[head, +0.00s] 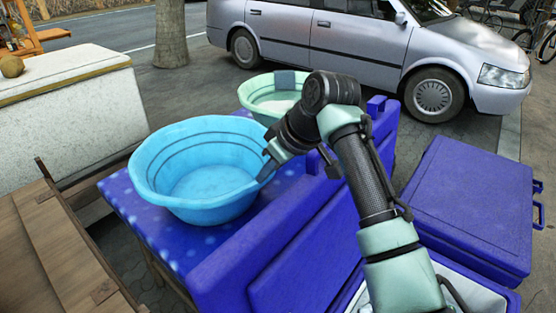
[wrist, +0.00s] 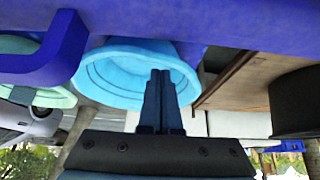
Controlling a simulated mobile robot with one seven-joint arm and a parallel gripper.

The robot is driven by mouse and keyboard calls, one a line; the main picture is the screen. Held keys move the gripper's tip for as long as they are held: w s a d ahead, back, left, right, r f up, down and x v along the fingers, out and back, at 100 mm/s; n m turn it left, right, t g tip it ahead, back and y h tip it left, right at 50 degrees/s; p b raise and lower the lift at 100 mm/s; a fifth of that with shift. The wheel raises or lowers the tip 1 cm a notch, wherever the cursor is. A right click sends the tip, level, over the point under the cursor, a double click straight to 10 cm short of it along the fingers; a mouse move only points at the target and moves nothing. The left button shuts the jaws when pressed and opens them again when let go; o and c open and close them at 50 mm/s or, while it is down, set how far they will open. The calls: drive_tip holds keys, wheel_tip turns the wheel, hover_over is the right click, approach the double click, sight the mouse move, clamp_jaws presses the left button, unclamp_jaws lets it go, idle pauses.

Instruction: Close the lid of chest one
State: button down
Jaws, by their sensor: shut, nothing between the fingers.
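A blue chest (head: 475,293) with a pale interior stands open at the bottom right of the head view, partly hidden by my arm. Its blue lid (head: 310,250) stands raised on the left side of it, beside the table. In the wrist view, a blue surface that looks like the lid (wrist: 230,22) fills the top. My gripper (head: 265,176) is past the lid, on the basin side, near the right rim of the light-blue basin. Its fingers are together and empty in the wrist view (wrist: 155,75). I cannot tell whether it touches the lid.
A light-blue basin (head: 205,168) and a pale green basin (head: 262,92) stand on the blue-covered table (head: 155,225). A closed blue chest (head: 470,200) is at the right. Wooden boards (head: 50,245) and a white chest (head: 65,110) are left. A silver car (head: 350,40) is behind.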

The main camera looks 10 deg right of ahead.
sight(282, 187)
drive_tip(key=shift+s+d, duration=1.1)
drive_tip(key=shift+s, duration=0.3)
drive_tip(key=shift+s+d, duration=0.1)
